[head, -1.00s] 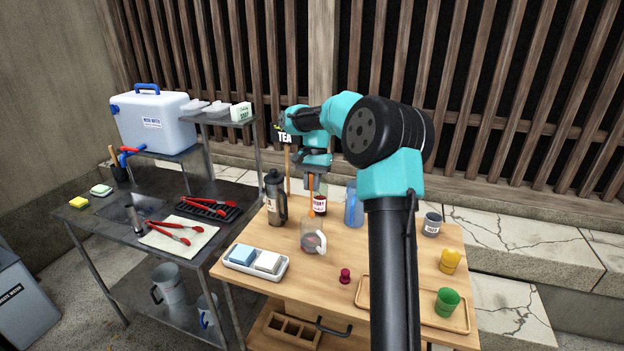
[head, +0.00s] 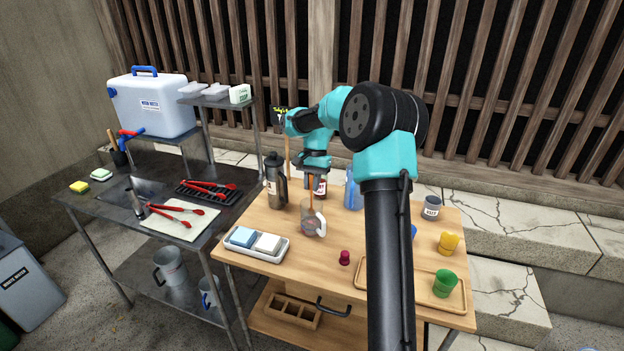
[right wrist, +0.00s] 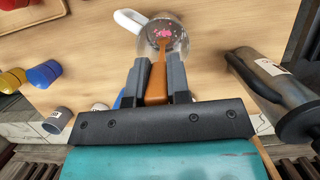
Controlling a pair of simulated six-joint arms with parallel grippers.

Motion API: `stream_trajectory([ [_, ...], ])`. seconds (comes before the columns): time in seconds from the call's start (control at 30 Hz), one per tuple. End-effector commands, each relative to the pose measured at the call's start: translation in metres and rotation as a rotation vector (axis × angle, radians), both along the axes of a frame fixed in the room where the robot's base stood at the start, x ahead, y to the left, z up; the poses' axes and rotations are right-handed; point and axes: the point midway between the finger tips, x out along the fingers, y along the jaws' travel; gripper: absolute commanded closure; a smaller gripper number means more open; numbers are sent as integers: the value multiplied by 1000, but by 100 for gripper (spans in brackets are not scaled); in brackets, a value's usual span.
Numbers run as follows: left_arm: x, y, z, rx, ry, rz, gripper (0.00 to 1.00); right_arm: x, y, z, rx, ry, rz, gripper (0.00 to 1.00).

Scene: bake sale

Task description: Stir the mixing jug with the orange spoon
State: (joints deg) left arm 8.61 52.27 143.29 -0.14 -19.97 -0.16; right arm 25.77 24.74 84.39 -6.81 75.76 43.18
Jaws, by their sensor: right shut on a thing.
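The orange spoon (head: 311,196) is upright in my right gripper (head: 313,178), which is shut on its handle. In the right wrist view the spoon's handle (right wrist: 156,88) lies between the two fingers of the gripper (right wrist: 157,75). The clear mixing jug (head: 308,226) with a white handle stands on the wooden table below the gripper. The spoon's lower end reaches inside the jug. In the right wrist view the jug (right wrist: 180,38) shows pink and pale bits inside around the spoon's end. My left gripper is not in view.
A white tray (head: 243,254) with two blocks is in front left. A magenta piece (head: 345,257) lies front right.

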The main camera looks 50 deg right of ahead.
Motion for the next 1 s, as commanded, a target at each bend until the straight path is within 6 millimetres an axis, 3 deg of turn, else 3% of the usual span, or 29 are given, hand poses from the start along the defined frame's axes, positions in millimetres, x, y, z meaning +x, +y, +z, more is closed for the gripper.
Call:
stream_trajectory([
  [0.7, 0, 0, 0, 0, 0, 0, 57, 0, 0, -44, 1, 1, 0, 100],
  [1.0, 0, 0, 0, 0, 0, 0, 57, 0, 0, -53, 0, 0, 0, 100],
])
